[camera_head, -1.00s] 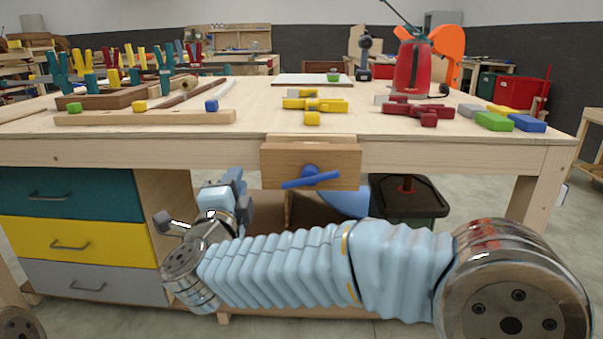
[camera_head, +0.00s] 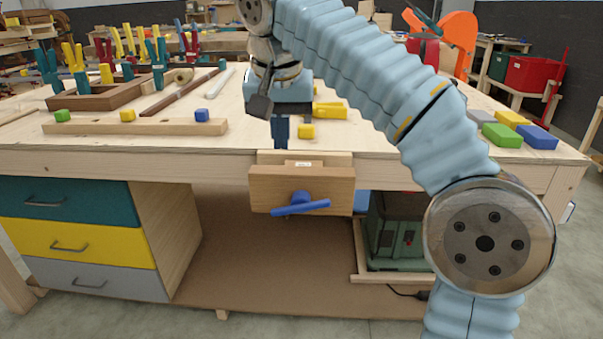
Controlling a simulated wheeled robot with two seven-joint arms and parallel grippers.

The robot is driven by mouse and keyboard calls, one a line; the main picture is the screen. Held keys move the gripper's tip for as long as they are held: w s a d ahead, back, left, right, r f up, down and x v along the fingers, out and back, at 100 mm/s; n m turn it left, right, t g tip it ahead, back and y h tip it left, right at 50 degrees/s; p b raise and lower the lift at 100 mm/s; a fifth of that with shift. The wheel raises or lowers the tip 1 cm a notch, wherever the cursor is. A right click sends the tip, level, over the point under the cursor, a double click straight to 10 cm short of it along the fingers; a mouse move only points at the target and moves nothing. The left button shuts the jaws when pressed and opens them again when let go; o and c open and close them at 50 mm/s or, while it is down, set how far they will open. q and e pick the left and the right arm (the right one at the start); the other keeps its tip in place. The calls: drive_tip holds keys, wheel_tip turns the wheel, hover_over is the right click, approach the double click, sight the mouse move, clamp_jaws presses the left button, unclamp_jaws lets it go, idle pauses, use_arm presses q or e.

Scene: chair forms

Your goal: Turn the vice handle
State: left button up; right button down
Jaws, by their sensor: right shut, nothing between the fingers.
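The vice is a wooden block (camera_head: 265,188) on the front edge of the workbench. Its blue handle (camera_head: 301,208) is a bar on a round hub, nearly level and slightly higher at its right end. My right gripper (camera_head: 281,140) points down, above and behind the vice, over the front part of the bench top. Its dark blue fingers are together with nothing held, and it is apart from the handle. My right arm rises from the lower right and bends over the bench, hiding part of the top. My left gripper is not in view.
The bench top (camera_head: 120,149) carries a wooden strip (camera_head: 95,128), yellow pieces (camera_head: 306,132) and coloured blocks (camera_head: 501,135) at right. Drawers (camera_head: 85,240) stand below left. A green machine (camera_head: 395,235) sits on the lower shelf. The space before the handle is clear.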

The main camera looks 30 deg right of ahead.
drive_tip(key=s+d+r+m+g+h, duration=0.1)
drive_tip(key=s+d, duration=0.1)
drive_tip(key=d, duration=0.1)
drive_tip(key=b, duration=0.1)
approach(318, 202)
drive_tip(key=x, duration=0.5)
drive_tip(key=shift+w+a+f, duration=0.1)
drive_tip(key=shift+w, duration=0.25)
drive_tip(key=shift+s+f, duration=0.1)
drive_tip(key=shift+f, duration=0.5)
drive_tip(key=shift+b, duration=0.35)
drive_tip(key=shift+d+y, duration=0.25)
drive_tip(key=shift+y, duration=0.05)
drive_tip(key=shift+s+d+f+t+y+b, duration=0.1)
drive_tip(key=shift+s+f+t+y+b, duration=0.15)
drive_tip(key=shift+b, duration=0.3)
drive_tip(key=shift+w+d, duration=0.1)
